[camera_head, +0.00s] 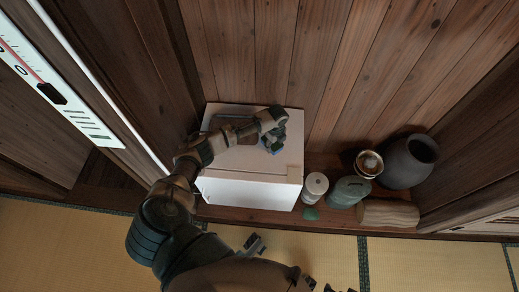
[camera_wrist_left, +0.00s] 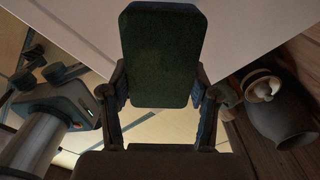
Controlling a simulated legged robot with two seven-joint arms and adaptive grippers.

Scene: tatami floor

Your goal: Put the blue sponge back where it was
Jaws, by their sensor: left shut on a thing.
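My left gripper (camera_head: 273,140) is over the right part of the white box top. It is shut on the blue sponge (camera_head: 277,148), which shows only as a small blue patch beside the fingers. In the left wrist view, the sponge (camera_wrist_left: 160,55) is a rounded block with a dark green face, held between the two fingers of the left gripper (camera_wrist_left: 160,92). Whether the sponge touches the box top cannot be told. Dark parts at the bottom of the head view may belong to my right gripper, but its jaws are not clear.
The white box (camera_head: 250,193) stands on a wooden ledge against a plank wall. To its right are a white canister (camera_head: 315,185), a small green piece (camera_head: 311,214), a green jar (camera_head: 350,190), a log (camera_head: 388,213), a bowl (camera_head: 368,163) and a dark pot (camera_head: 408,162). Tatami lies in front.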

